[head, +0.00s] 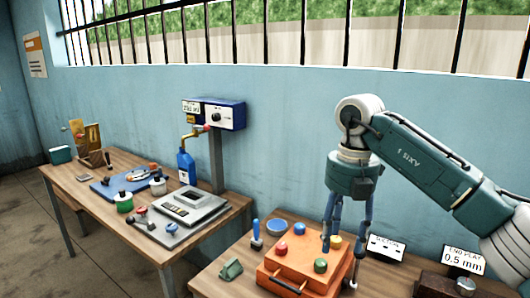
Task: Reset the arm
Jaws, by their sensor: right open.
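My right arm comes in from the right. Its gripper (340,264) points down, open and with nothing seen between its fingers, at the right part of an orange box (291,265) with red, green and yellow knobs. The fingers overlap the box and its yellow knob in the picture; I cannot tell whether they touch. My left gripper is not in view. On the left table, a blue bottle (186,168) stands below a brass tap (194,136) with a red part, beside a blue control box (218,115) on a grey post.
Near the orange box are a blue bowl (277,227), a blue-handled tool (257,236) and a green block (231,269). An "END PLAY 0.5 mm" sign (463,261) stands to the right. The left table holds a scale (186,208) and jars. A barred window runs above.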

